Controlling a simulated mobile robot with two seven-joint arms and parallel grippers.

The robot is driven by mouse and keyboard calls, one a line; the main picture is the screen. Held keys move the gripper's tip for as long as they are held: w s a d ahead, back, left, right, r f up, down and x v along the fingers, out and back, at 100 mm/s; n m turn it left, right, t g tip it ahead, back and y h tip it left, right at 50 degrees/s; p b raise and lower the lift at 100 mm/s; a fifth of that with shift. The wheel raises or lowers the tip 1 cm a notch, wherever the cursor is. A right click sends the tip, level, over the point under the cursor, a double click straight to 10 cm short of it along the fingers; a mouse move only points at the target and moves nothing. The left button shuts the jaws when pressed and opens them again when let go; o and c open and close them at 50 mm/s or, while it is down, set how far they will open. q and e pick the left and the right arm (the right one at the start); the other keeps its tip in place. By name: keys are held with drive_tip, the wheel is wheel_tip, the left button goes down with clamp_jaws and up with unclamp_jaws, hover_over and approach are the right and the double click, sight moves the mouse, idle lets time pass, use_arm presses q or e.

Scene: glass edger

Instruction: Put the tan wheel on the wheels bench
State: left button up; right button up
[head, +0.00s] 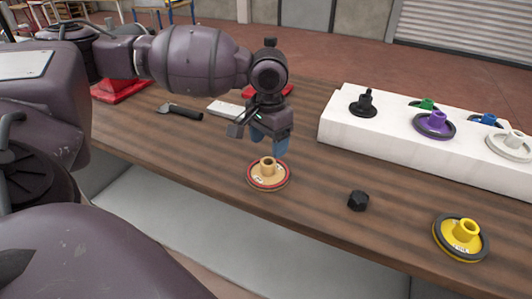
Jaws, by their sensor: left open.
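The tan wheel (268,173) lies flat on the wooden bench (330,215), near its front edge, with its round hub pointing up and a red ring around its face. My left gripper (268,150) is open and points down just above and behind the wheel's hub. Its blue fingertips are close to the hub; I cannot tell whether they touch it. My right gripper is not in view.
A yellow wheel (461,237) and a black nut (358,201) lie to the right. A white rack (345,129) holds several wheels, including a purple one (434,124). A dark-handled tool (180,112) and a red item (122,89) lie to the left.

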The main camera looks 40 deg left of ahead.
use_arm(q)
wheel_tip(320, 180, up, 6)
drive_tip(key=shift+f+p, duration=0.1)
drive_tip(key=shift+p, duration=0.4)
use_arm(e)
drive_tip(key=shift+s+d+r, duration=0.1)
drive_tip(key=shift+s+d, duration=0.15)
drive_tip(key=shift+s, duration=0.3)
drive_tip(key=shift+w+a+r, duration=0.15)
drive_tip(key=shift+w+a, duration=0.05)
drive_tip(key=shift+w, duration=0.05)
use_arm(q)
drive_tip(key=shift+s+f, duration=0.1)
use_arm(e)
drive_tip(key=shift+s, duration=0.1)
